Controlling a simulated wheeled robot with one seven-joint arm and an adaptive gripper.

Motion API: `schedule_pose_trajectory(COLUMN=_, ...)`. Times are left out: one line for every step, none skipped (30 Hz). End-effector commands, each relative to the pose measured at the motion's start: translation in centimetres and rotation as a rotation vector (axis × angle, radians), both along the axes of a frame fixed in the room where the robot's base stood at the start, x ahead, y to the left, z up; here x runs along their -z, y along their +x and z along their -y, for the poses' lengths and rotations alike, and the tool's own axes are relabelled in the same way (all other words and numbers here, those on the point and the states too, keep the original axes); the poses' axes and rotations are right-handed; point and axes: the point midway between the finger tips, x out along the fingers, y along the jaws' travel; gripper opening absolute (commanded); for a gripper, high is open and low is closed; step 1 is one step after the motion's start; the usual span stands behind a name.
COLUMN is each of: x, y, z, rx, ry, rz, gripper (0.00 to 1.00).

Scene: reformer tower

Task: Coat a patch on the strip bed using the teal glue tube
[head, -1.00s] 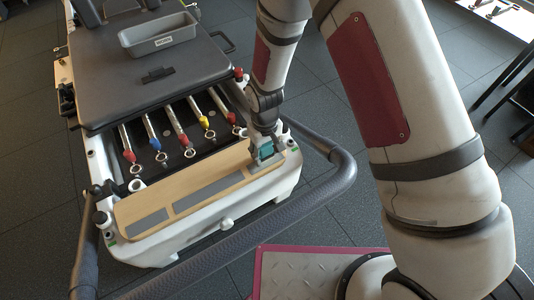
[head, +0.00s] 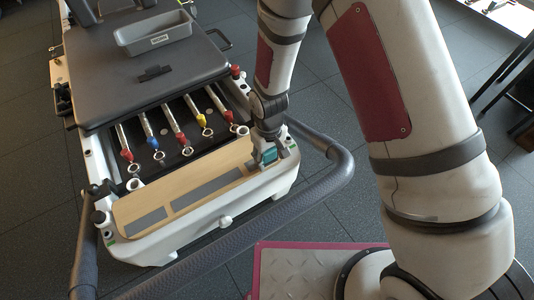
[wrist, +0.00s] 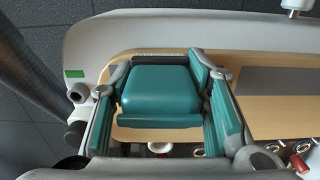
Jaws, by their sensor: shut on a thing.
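My gripper (head: 264,154) is low at the right end of a tan board with grey strips, the strip bed (head: 188,178). In the wrist view my gripper (wrist: 162,108) has its fingers on both sides of a teal block-shaped body, the glue tube (wrist: 160,90), and is shut on it. The tube also shows as a small teal patch in the head view (head: 269,155). The board (wrist: 285,122) and a grey strip (wrist: 275,80) lie right of the fingers in the wrist view. The tube's lower end is hidden; I cannot tell whether it touches the board.
Behind the board are several springs with coloured ends (head: 178,137) and a dark padded carriage (head: 140,80) bearing a grey tray (head: 155,33). A thick dark handrail (head: 270,216) curves around the front and right. Open floor (head: 320,100) lies to the right.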

Motion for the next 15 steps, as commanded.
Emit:
schedule_pose_trajectory(x=0.0, y=0.3, z=-0.2, rx=0.000, ry=0.001, rz=0.002, gripper=0.17)
schedule_pose_trajectory(x=0.0, y=0.4, z=-0.3, rx=0.000, ry=0.002, rz=0.002, gripper=0.17)
schedule_pose_trajectory(x=-0.1, y=0.6, z=-0.4, rx=0.000, ry=0.002, rz=0.003, gripper=0.17)
schedule_pose_trajectory(x=-0.1, y=0.8, z=-0.5, rx=0.000, ry=0.002, rz=0.003, gripper=0.17)
schedule_pose_trajectory(x=-0.1, y=0.9, z=-0.6, rx=0.000, ry=0.002, rz=0.003, gripper=0.17)
schedule_pose_trajectory(x=-0.2, y=1.1, z=-0.7, rx=0.000, ry=0.003, rz=0.004, gripper=0.17)
schedule_pose_trajectory(x=-0.2, y=1.2, z=-0.8, rx=0.000, ry=0.002, rz=0.003, gripper=0.17)
schedule_pose_trajectory(x=-0.2, y=1.2, z=-0.9, rx=0.000, ry=0.002, rz=0.003, gripper=0.17)
schedule_pose_trajectory(x=-0.2, y=1.3, z=-0.9, rx=0.000, ry=0.002, rz=0.003, gripper=0.17)
schedule_pose_trajectory(x=-0.2, y=1.3, z=-0.9, rx=0.000, ry=0.002, rz=0.003, gripper=0.17)
schedule_pose_trajectory(x=-0.2, y=1.4, z=-1.0, rx=0.000, ry=0.002, rz=0.003, gripper=0.17)
schedule_pose_trajectory(x=-0.2, y=1.5, z=-1.0, rx=0.000, ry=0.002, rz=0.003, gripper=0.17)
schedule_pose_trajectory(x=-0.2, y=1.6, z=-1.1, rx=0.000, ry=0.003, rz=0.004, gripper=0.17)
schedule_pose_trajectory(x=-0.1, y=1.7, z=-1.2, rx=0.000, ry=0.003, rz=0.004, gripper=0.17)
schedule_pose_trajectory(x=-0.1, y=1.9, z=-1.3, rx=0.000, ry=0.003, rz=0.004, gripper=0.17)
